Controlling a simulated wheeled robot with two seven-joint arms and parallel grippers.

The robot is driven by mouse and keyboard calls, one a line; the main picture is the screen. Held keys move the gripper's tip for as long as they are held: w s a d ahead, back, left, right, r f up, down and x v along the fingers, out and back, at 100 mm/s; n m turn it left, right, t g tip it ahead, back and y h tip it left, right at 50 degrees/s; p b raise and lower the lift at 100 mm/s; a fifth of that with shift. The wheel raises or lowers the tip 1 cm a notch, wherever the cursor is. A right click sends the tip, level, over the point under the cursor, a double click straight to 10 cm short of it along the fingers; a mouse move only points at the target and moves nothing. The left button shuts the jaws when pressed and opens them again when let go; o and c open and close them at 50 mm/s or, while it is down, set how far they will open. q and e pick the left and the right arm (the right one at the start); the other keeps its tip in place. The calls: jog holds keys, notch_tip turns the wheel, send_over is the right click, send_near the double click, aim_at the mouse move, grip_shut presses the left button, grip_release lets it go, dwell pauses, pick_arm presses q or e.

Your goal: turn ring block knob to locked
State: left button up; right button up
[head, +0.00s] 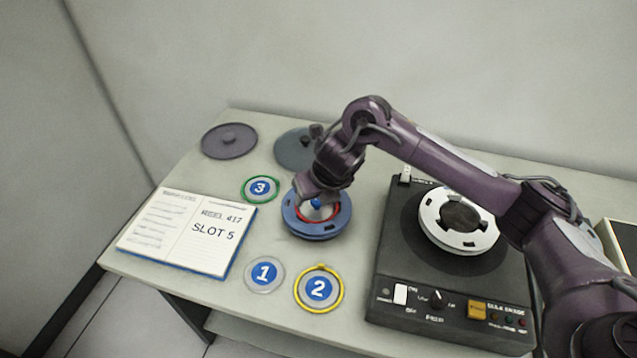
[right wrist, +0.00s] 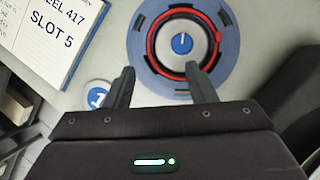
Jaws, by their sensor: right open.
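A blue ring-shaped reel (head: 318,231) lies on the table with a red ring (head: 331,213) inside it. In the right wrist view the reel (right wrist: 143,62) surrounds the red ring (right wrist: 154,61) and a grey hub (right wrist: 200,52). At the hub's centre is a round blue knob (right wrist: 182,43) with a white pointer line that runs roughly up-down in that view. The knob also shows in the head view (head: 316,203). My right gripper (right wrist: 159,70) is open and empty over the near side of the reel, its fingers apart from the knob. My left gripper is not in view.
An open notebook (head: 180,232) reading "SLOT 5" lies left. Numbered discs 1 (head: 265,274), 2 (head: 318,288) and 3 (head: 260,188) surround the reel. A black machine (head: 400,290) bearing a white reel (head: 437,222) stands right. Two dark lids (head: 229,140) (head: 290,150) lie behind.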

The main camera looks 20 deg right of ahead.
aim_at(317, 201)
jog(key=d, duration=0.1)
jog(key=w+f+b, duration=0.1)
jog(key=d, duration=0.1)
jog(key=shift+w+d+f+n+h+b, duration=0.25)
jog(key=shift+d+n+h+b, duration=0.05)
jog(key=shift+n, duration=0.1)
jog(key=x, duration=0.4)
jog(key=shift+w+f, duration=0.15)
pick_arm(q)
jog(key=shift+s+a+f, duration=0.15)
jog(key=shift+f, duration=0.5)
pick_arm(e)
jog(key=shift+w+f, duration=0.15)
jog(key=shift+f, duration=0.15)
